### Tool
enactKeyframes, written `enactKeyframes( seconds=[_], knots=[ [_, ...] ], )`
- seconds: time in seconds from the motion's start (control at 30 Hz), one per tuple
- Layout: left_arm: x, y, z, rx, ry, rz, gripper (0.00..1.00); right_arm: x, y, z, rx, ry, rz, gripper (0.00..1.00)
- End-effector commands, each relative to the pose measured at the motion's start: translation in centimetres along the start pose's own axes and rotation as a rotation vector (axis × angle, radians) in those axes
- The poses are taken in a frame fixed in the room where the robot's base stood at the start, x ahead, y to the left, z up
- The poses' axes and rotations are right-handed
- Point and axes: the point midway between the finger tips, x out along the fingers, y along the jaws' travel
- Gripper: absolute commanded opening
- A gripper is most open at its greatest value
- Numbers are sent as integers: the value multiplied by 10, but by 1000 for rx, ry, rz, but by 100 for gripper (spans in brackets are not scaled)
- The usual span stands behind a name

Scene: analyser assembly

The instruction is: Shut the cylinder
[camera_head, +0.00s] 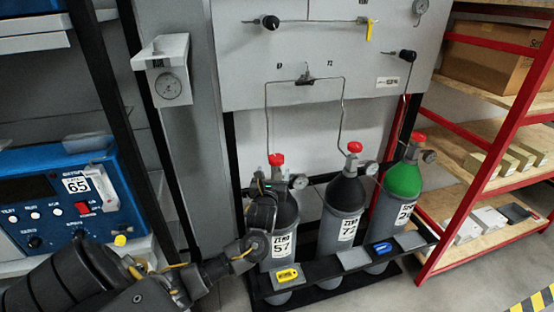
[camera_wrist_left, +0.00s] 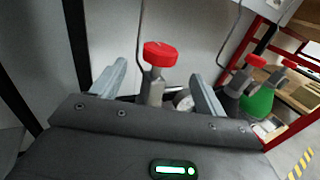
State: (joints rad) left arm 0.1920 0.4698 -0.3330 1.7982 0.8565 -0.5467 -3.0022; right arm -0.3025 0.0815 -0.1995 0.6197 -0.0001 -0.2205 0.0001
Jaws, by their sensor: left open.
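Three grey gas cylinders stand upright in a row in a black rack in the head view. The left cylinder (camera_head: 283,234) has a dark shoulder and a red valve knob (camera_head: 276,160). The middle cylinder (camera_head: 343,222) also has a dark shoulder, and the right cylinder (camera_head: 404,184) a green one; both have red knobs. My left gripper (camera_head: 262,190) is in front of the left cylinder's neck, partly covering it. In the left wrist view the fingers of my left gripper (camera_wrist_left: 158,85) are open, with the left cylinder's red knob (camera_wrist_left: 160,54) showing between and beyond them. My right gripper is not in view.
A grey panel (camera_head: 335,60) with valves and thin pipes is behind the cylinders. A blue analyser (camera_head: 70,195) is at the left. A red-framed shelf (camera_head: 480,150) with boxes is at the right. The black rack rail (camera_head: 340,268) runs in front of the cylinders.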

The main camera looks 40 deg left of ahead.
Motion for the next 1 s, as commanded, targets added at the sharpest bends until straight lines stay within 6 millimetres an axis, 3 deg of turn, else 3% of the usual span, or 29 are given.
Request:
enactKeyframes(
  seconds=[0.5,0.7,1.0],
  knots=[
    [86,0,0,-1,1,2,73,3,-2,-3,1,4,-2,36],
    [101,0,-1,-2,2,1,73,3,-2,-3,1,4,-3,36],
    [102,0,-1,-2,2,-1,73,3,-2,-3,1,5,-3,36]
  ],
)
